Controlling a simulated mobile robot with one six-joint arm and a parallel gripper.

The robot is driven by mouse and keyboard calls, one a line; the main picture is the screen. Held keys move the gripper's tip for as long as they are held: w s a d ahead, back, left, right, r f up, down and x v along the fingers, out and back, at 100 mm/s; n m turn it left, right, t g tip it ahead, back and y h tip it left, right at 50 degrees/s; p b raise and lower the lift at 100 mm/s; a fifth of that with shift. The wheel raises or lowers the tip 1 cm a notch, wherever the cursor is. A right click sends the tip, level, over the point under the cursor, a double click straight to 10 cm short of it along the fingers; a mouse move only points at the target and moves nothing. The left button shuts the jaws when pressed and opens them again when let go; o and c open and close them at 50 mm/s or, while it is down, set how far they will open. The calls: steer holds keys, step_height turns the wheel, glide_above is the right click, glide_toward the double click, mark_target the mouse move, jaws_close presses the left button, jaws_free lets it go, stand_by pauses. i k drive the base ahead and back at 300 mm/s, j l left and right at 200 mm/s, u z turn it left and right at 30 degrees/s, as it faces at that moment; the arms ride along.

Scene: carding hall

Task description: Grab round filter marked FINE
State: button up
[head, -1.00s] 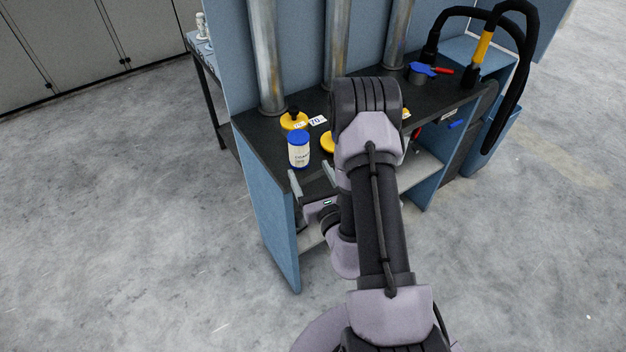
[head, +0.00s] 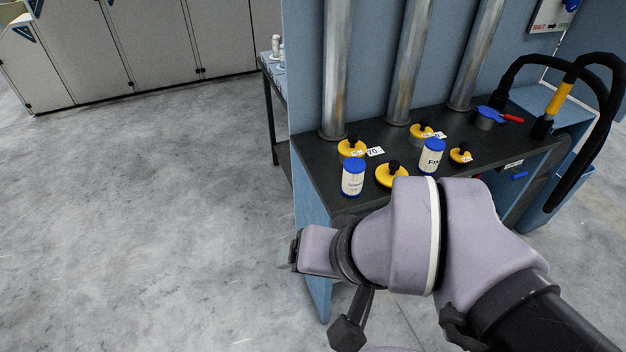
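The round filter marked FINE (head: 431,160) is a white cylinder with a blue cap. It stands upright on the dark bench top, right of centre in the head view. The letters "FIN" are readable on its side. A second white cylinder with a blue cap (head: 353,181) stands upright near the bench's left front edge; its label is too small to read surely. My arm's wrist is in front of the bench, below and left of the FINE filter, and apart from it.
Yellow discs with black knobs lie around the filters: one at back left (head: 351,148), one in front (head: 391,175), one behind (head: 421,131), one at right (head: 460,155). Metal pipes (head: 408,70) rise behind. A blue-and-red-handled valve (head: 489,115) and black hose (head: 590,130) are right.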

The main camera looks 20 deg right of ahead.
mark_target(433, 147)
steer(key=i+l+z, duration=0.25)
steer(key=z, duration=0.15)
steer(key=i+l+z, duration=0.35)
steer(key=i+z, duration=0.2)
steer(key=z, duration=0.2)
